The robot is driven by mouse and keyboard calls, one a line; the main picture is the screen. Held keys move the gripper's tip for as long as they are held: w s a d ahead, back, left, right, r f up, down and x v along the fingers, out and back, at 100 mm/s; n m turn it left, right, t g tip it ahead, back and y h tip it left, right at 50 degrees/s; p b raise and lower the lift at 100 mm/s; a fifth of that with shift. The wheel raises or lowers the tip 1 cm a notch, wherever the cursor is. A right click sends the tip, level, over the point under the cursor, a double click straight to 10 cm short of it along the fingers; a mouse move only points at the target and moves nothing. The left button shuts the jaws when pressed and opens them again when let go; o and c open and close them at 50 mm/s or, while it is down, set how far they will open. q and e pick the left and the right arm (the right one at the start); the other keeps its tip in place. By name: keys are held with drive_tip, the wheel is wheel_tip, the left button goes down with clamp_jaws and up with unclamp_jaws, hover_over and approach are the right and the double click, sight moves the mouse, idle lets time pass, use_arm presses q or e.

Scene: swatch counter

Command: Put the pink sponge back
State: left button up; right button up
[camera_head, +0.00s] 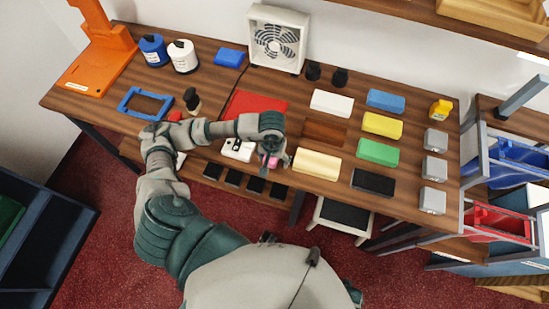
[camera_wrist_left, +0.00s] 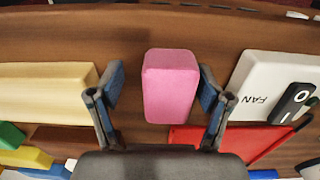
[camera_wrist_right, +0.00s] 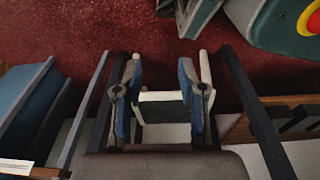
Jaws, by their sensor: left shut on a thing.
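The pink sponge (camera_wrist_left: 170,85) is an upright-looking pink block between the two fingers of my left gripper (camera_wrist_left: 162,95) in the left wrist view. The left gripper is shut on it. In the head view the pink sponge (camera_head: 272,162) shows only in part below my left gripper (camera_head: 268,158), near the counter's front edge. A cream block (camera_head: 317,165) lies to its right and a white fan switch box (camera_head: 238,149) to its left. My right gripper (camera_wrist_right: 162,100) is open, with its fingers apart, and is out of the head view.
White (camera_head: 332,103), brown (camera_head: 325,132), blue (camera_head: 386,100), yellow (camera_head: 382,124), green (camera_head: 378,152) and black (camera_head: 373,182) blocks lie on the counter's right half. A red mat (camera_head: 262,103) lies behind my left gripper. A fan (camera_head: 277,40) stands at the back.

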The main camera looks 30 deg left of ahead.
use_arm(q)
drive_tip(key=shift+a+f, duration=0.1)
drive_tip(key=shift+a, duration=0.15)
drive_tip(key=shift+d, duration=0.1)
use_arm(e)
drive_tip(key=shift+a+r, duration=0.1)
drive_tip(key=shift+a, duration=0.3)
use_arm(q)
drive_tip(key=shift+d+r, duration=0.1)
drive_tip(key=shift+r, duration=0.15)
drive_tip(key=shift+w+r+p, duration=0.2)
drive_tip(key=shift+r+p, duration=0.35)
drive_tip(key=shift+r, duration=0.35)
wheel_tip(320, 180, up, 11)
drive_tip(key=shift+s+f, duration=0.15)
drive_tip(key=shift+s, duration=0.05)
use_arm(e)
drive_tip(key=shift+s+d+f, duration=0.2)
drive_tip(key=shift+s+f, duration=0.3)
drive_tip(key=shift+f, duration=0.05)
drive_tip(key=shift+s+d+f, duration=0.2)
drive_tip(key=shift+s+f, duration=0.25)
drive_tip(key=shift+f, duration=0.05)
